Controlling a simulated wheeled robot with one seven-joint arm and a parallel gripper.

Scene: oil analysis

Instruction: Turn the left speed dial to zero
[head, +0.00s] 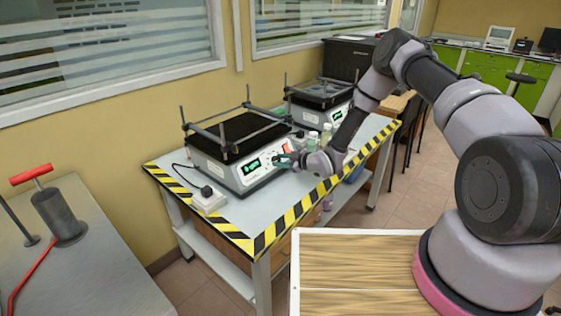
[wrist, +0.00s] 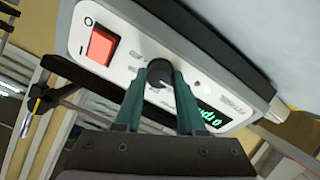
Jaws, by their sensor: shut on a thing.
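The left shaker (head: 240,150) stands on the table with a black platform on top and a lit green display on its front panel. In the wrist view its white panel (wrist: 85,50) shows a red rocker switch (wrist: 102,44), a black round dial (wrist: 159,72) and a green display (wrist: 208,116), seen at a slant and partly covered. My gripper (wrist: 160,85) is shut on the black dial, with one green finger on each side of it. In the head view my gripper (head: 287,160) is at the right part of the left shaker's front; the dial there is hidden.
A second shaker (head: 325,97) stands behind to the right. Small bottles (head: 326,132) stand close to my wrist. A power socket block (head: 208,199) with a cable lies at the table's left. The table (head: 250,215) has yellow-black edge tape.

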